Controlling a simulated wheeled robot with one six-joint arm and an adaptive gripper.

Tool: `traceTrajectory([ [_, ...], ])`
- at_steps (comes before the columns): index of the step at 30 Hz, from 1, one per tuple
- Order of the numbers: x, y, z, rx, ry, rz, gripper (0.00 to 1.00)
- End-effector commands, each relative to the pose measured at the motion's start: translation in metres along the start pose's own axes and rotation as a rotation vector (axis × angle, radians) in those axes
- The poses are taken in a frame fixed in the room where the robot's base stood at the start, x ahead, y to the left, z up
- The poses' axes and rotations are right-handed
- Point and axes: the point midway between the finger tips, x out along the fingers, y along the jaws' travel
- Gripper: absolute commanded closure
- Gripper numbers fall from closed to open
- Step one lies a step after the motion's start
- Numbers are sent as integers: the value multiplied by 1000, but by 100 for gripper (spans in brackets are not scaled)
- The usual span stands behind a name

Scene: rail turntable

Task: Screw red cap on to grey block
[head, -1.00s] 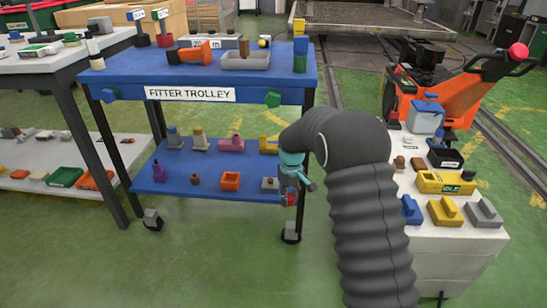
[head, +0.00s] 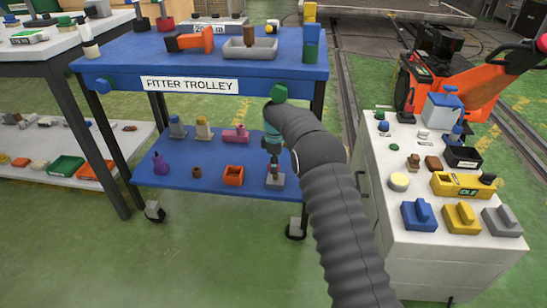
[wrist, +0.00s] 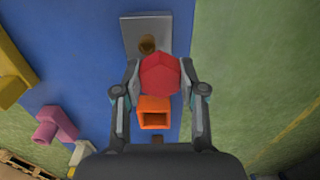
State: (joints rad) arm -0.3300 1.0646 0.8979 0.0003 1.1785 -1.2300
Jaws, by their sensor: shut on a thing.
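The red cap (wrist: 160,73) is faceted and sits between the two fingers of my gripper (wrist: 160,76) in the wrist view. My gripper is shut on it. The grey block (wrist: 141,28) lies just beyond the cap in the wrist view, with a brownish round post or hole (wrist: 148,44) partly hidden by the cap. In the head view the grey block (head: 276,181) stands at the front right of the trolley's lower blue shelf. My gripper (head: 273,155) is above it there, pointing down. Whether the cap touches the block is too small to tell.
An orange open box (head: 233,175) stands left of the grey block. A pink part (head: 236,134) and other small parts share the lower shelf (head: 205,180). A white cabinet (head: 440,240) with several items stands at right.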

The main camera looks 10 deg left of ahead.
Motion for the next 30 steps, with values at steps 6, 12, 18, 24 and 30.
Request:
traceTrajectory([
  [6,-16,17,9,16,1,3,88],
  [12,-26,21,11,21,3,7,88],
  [18,-28,22,11,22,4,10,88],
  [24,-29,22,12,22,5,10,88],
  [30,-22,22,13,23,5,10,88],
])
